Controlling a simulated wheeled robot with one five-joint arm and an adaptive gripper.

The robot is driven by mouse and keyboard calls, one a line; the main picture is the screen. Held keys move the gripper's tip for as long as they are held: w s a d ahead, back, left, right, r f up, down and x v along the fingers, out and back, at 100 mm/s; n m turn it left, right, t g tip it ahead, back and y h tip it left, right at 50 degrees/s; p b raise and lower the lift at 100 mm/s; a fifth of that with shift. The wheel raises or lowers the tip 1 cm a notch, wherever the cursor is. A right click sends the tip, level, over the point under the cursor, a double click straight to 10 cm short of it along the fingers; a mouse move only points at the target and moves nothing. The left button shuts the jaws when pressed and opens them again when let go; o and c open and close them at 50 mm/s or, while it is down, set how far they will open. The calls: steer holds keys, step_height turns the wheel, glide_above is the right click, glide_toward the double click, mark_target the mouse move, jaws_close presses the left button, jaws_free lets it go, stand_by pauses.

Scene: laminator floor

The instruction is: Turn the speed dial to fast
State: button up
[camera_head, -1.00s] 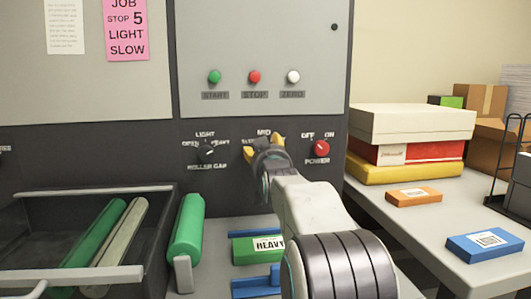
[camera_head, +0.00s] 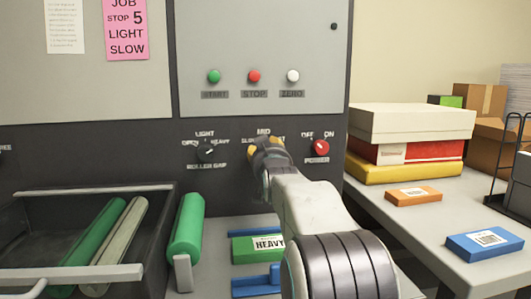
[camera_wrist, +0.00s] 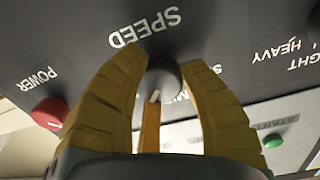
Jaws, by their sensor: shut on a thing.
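The dark round speed dial (camera_wrist: 165,78) sits on the machine's dark panel below the word SPEED, which appears upside down in the wrist view. A small white mark shows on the dial's lower edge in this view; the printed position labels are partly hidden by the fingers, so I cannot tell the exact setting. In the head view my gripper (camera_head: 268,153) covers the dial, with MID readable above it and parts of the side labels showing.
A red power knob (camera_head: 321,148) is close on the right and the roller gap knob (camera_head: 207,151) on the left. START (camera_head: 214,77), STOP (camera_head: 254,77) and ZERO (camera_head: 293,76) buttons are above. A green HEAVY box (camera_head: 258,248) lies below my arm.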

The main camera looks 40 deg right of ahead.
steer(key=shift+f+m+b, duration=0.35)
steer(key=shift+m+b, duration=0.35)
steer(key=shift+b, duration=0.3)
steer(key=shift+r+m+b, duration=0.2)
steer(key=shift+m+b, duration=0.3)
steer(key=shift+m, duration=0.3)
steer(key=o, duration=1.2)
steer(key=shift+w, duration=0.1)
steer(key=shift+a+r, duration=0.1)
steer(key=v, duration=1.2)
steer(key=shift+a, duration=0.1)
